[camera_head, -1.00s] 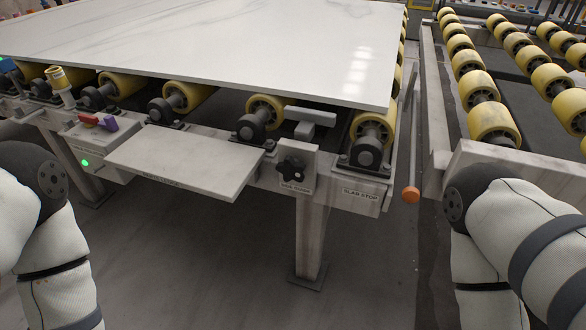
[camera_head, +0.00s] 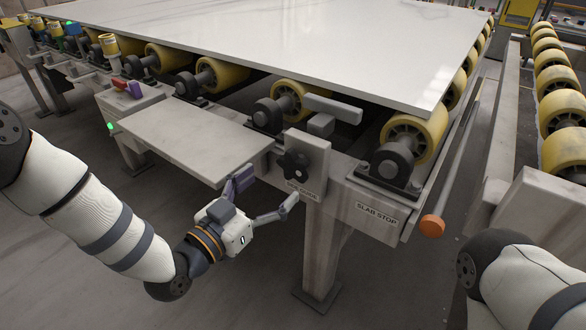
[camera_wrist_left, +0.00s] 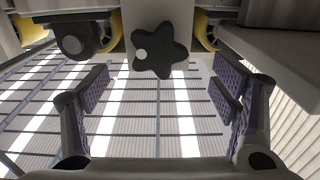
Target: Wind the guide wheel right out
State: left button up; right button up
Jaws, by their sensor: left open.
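The guide wheel is a black star-shaped knob (camera_head: 296,166) on a grey upright plate at the front of the roller table. In the left wrist view the knob (camera_wrist_left: 160,50) shows a pale spot near one side, and it sits between and beyond my fingers. My left gripper (camera_head: 266,192) is open and empty, just below and left of the knob in the head view. Its purple-padded fingers (camera_wrist_left: 160,92) stand wide apart and do not appear to touch the knob. My right arm shows at the right edge of the head view; its gripper is out of frame.
A pale slab (camera_head: 290,45) lies on yellow rollers (camera_head: 418,135). A grey shelf (camera_head: 195,140) juts out left of the knob, close above my left gripper. A table leg (camera_head: 325,245) stands below the knob. An orange-ended bar (camera_head: 432,228) is to the right.

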aim_at(290, 169)
pick_arm(q)
jog(key=b+x, duration=0.1)
jog(key=x, duration=0.7)
jog(key=shift+s+f, duration=0.1)
jog(key=c, duration=1.1)
